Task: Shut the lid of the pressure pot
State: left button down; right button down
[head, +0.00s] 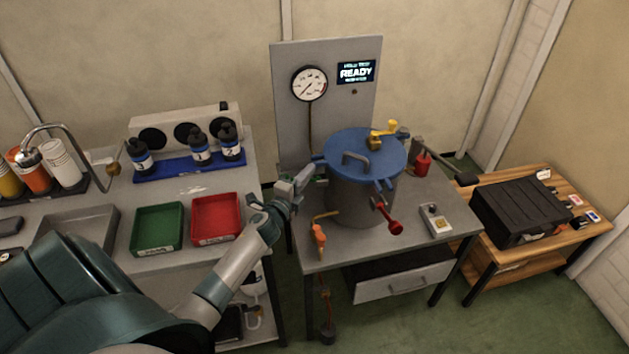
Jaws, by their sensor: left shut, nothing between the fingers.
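The pressure pot (351,207) is a grey cylinder standing on the metal table in the middle of the head view. Its blue lid (375,145) lies over the top of the pot and looks about level; I cannot tell whether it is fully seated. The lid has a grey handle (355,160) and a yellow fitting (383,133) at its back right. My left gripper (303,178) is shut and empty, just left of the pot near the lid's left edge. I cannot tell whether it touches the pot. My right gripper is not in view.
A red-knobbed lever (393,227) and an orange-handled valve (319,238) stick out at the front. A panel with a gauge (309,83) and a READY display (356,72) stands behind. Green (157,228) and red (216,217) trays lie on the left bench.

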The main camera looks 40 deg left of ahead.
pick_arm(q)
jog(key=shift+r, duration=0.1)
jog(key=d+r, duration=1)
jog(key=d, duration=0.1)
jog(key=shift+w+d+r+b, duration=0.35)
jog(key=shift+w+r+b, duration=0.05)
jog(key=shift+w, duration=0.05)
dwell(0.4)
